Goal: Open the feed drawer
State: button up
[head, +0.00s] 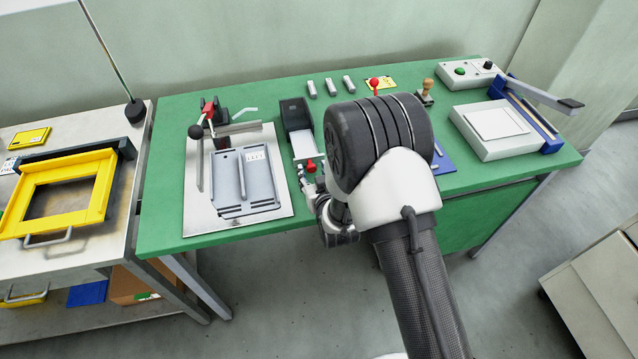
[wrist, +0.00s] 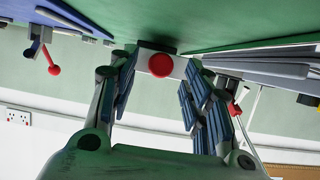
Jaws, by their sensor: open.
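The feed drawer looks to be the pale slide (head: 304,144) in front of a black housing (head: 295,113) on the green table. Its round red knob (head: 311,166) is at the near end. In the wrist view the red knob (wrist: 161,65) sits on a pale front face, between the lines of my two fingers. My gripper (head: 311,183) is open just in front of the knob, partly hidden by my arm. In the wrist view my gripper (wrist: 158,85) has its padded fingers apart with nothing between them; whether they touch the knob I cannot tell.
A metal plate (head: 280,200) with a grey fixture (head: 245,180) and a red-handled clamp lies left of the slide. Behind are several small grey blocks (head: 330,87) and a red knob on a yellow plate (head: 379,84).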

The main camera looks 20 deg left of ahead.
jog(key=v, duration=0.9)
jog(key=shift+s+d+r, duration=0.1)
jog(key=shift+s, duration=0.15)
jog(key=w+d+r+m+h, duration=0.2)
jog(key=w+d+r, duration=0.1)
jog(key=d+r, duration=0.45)
jog(key=s+d+r+m+g+h, duration=0.1)
jog(key=s+d+r+g+h, duration=0.3)
jog(key=d+r, duration=0.6)
jog(key=s+d+r+m+g, duration=0.1)
jog(key=s+d+r, duration=0.1)
jog(key=s+d, duration=0.2)
jog(key=s+d+r+m+g, duration=0.1)
jog(key=s+d+r, duration=0.1)
jog(key=s, duration=0.9)
jog(key=s+d+r+m+h, duration=0.1)
jog(key=s+d+r, duration=0.1)
jog(key=s+d, duration=0.3)
jog(key=s, duration=0.2)
jog(key=shift+s+d+r+g, duration=0.2)
jog(key=shift+s+d+g, duration=0.05)
jog(key=shift+d+g, duration=0.15)
